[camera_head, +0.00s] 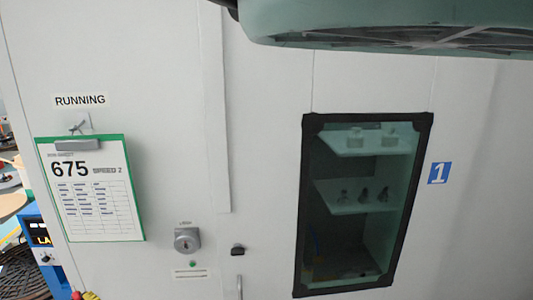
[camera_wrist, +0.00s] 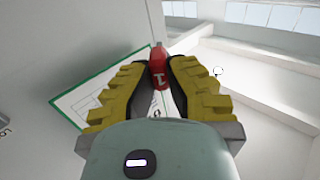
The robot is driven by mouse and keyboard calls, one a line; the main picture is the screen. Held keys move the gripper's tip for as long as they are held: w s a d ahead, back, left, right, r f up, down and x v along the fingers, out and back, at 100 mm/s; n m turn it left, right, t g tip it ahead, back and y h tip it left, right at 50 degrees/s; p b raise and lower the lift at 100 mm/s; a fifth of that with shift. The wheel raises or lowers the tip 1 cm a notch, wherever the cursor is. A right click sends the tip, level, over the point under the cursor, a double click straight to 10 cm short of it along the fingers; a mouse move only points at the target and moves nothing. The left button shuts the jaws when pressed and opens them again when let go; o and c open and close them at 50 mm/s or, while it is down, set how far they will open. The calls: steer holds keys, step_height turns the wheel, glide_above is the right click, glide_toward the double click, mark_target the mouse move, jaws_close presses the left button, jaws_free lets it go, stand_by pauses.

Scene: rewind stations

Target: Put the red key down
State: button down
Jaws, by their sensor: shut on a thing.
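Neither the key nor my gripper's fingers show in the head view.
A white cabinet wall fills the head view, with a green clipboard (camera_head: 136,190), a keyed lock (camera_head: 187,239), a green light (camera_head: 193,264), a small black knob (camera_head: 237,251) and a dark-framed window (camera_head: 305,200) onto shelves. A blue sign (camera_head: 439,173) reads 1.

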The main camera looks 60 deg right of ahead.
steer(key=s+a+r+n+y, duration=0.25)
steer(key=a+r, duration=0.25)
steer(key=a, duration=0.6)
steer(key=s+a+r, duration=0.1)
steer(key=s+r, duration=0.1)
steer(key=r, duration=0.4)
steer(key=s+a+r+m, duration=0.1)
steer(key=s+a+r, duration=0.1)
steer(key=r, duration=0.4)
steer(key=shift+s+r, duration=0.35)
steer(key=shift+s, duration=0.1)
